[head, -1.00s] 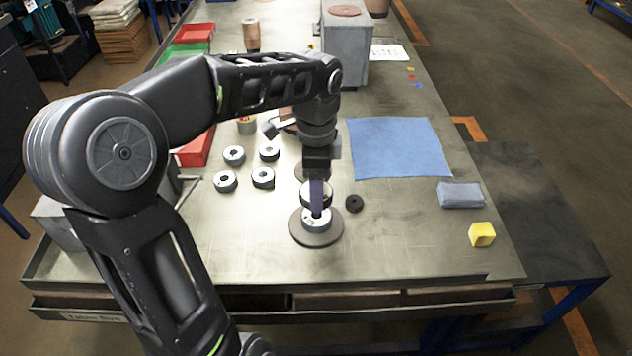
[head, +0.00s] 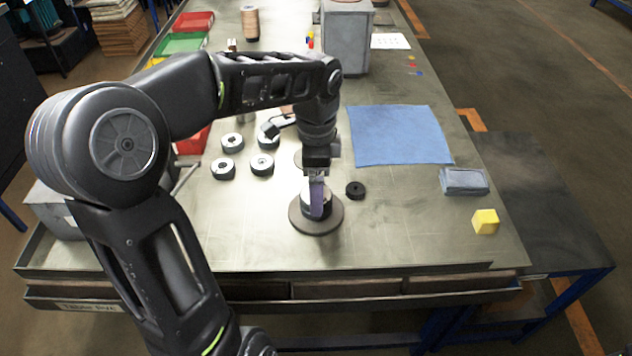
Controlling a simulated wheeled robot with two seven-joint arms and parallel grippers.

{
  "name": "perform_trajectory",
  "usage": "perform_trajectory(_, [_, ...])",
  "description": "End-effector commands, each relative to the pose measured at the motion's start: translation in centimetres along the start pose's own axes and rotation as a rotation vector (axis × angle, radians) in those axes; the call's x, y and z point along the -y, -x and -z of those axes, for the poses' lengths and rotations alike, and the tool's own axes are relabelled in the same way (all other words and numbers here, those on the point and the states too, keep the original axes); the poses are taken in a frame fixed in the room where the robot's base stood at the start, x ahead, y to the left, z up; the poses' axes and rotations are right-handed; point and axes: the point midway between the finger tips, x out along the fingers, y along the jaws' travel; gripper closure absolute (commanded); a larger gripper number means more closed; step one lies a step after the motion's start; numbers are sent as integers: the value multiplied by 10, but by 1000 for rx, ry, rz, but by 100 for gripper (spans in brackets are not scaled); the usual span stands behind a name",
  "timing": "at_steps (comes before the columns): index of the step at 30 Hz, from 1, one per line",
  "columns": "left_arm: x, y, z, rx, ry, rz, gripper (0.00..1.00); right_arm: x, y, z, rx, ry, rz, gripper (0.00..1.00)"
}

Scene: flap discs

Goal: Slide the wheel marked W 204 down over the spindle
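My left gripper (head: 316,193) reaches down from above over a round dark base plate (head: 334,225) at the front middle of the table. Its purple finger lies against the near side of a dark wheel (head: 326,202), and the gripper appears shut on it. The wheel sits low at the centre of the plate, around where the spindle stands. The spindle is hidden by the gripper and wheel, and whether the wheel is fully seated cannot be told. No marking is readable. My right gripper is not in view.
Several loose wheels (head: 223,168) lie left of the gripper. A small black ring (head: 355,190) lies just right of the plate. A tall grey box (head: 346,45) stands behind.

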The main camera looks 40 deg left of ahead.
Motion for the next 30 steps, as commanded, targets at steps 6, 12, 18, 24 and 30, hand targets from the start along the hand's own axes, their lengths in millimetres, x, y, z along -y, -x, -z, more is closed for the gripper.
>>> perform_trajectory(6, [0, 5, 0, 0, 0, 2, 12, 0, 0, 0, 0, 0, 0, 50])
perform_trajectory(12, [1, 32, 1, -2, -1, 4, 12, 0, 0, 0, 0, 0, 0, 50])
perform_trajectory(18, [1, 64, 1, -1, 0, 3, 12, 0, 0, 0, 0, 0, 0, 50])
perform_trajectory(24, [0, 78, 0, 0, 0, 0, 12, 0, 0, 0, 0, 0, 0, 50])
perform_trajectory(30, [0, 78, 0, 0, 0, 0, 12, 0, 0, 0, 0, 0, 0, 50])
